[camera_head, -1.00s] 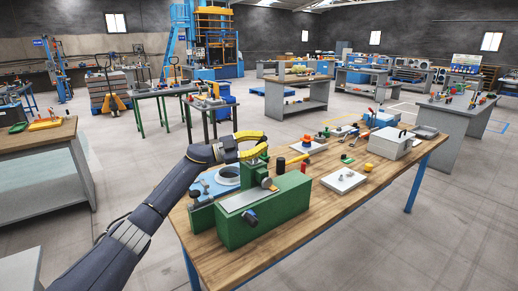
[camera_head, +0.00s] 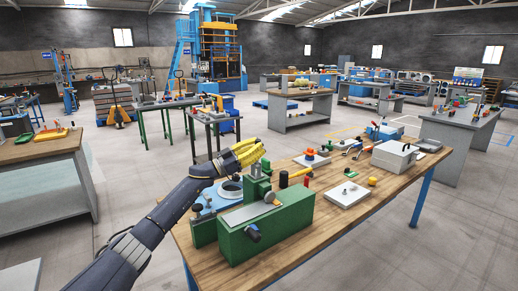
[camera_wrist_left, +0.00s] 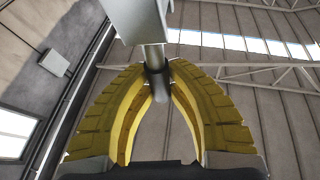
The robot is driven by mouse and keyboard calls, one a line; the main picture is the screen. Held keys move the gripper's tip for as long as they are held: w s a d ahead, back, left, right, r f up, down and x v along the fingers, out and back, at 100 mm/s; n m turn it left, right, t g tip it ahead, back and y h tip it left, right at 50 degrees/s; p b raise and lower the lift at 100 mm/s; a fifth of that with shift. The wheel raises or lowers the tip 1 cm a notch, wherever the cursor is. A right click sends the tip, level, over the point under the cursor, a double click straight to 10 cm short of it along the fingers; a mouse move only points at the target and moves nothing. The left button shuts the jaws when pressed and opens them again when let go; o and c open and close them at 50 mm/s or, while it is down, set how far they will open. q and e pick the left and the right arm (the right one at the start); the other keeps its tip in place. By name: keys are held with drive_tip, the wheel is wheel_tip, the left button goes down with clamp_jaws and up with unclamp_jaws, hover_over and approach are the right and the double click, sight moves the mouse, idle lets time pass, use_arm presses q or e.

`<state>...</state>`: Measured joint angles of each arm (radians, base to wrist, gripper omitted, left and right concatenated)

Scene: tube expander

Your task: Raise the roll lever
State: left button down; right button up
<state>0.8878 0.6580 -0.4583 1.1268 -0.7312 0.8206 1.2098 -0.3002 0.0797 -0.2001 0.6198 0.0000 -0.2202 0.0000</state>
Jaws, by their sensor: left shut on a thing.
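The tube expander, a green and blue machine (camera_head: 268,232), stands at the near left of the wooden workbench (camera_head: 330,215). My left gripper (camera_head: 248,152) has yellow fingers and is at the machine's back, above its upright green part. In the left wrist view the fingertips (camera_wrist_left: 160,78) meet around a grey metal rod (camera_wrist_left: 154,58), which I take to be the roll lever. The rod runs from a pale grey block (camera_wrist_left: 138,18) down between the fingers. In the head view the fingers hide the lever. My right gripper is not in view.
A black and yellow tool (camera_head: 297,175) lies right behind the machine. A light plate with knobs (camera_head: 346,196), a yellow ball (camera_head: 372,181) and a grey box (camera_head: 395,156) are farther right. The bench's front right is clear.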

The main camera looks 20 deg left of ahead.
use_arm(q)
drive_tip(key=shift+r, duration=0.1)
idle(0.3)
drive_tip(key=c, duration=1.3)
unclamp_jaws()
drive_tip(key=v, duration=1.2)
drive_tip(key=shift+w, duration=0.1)
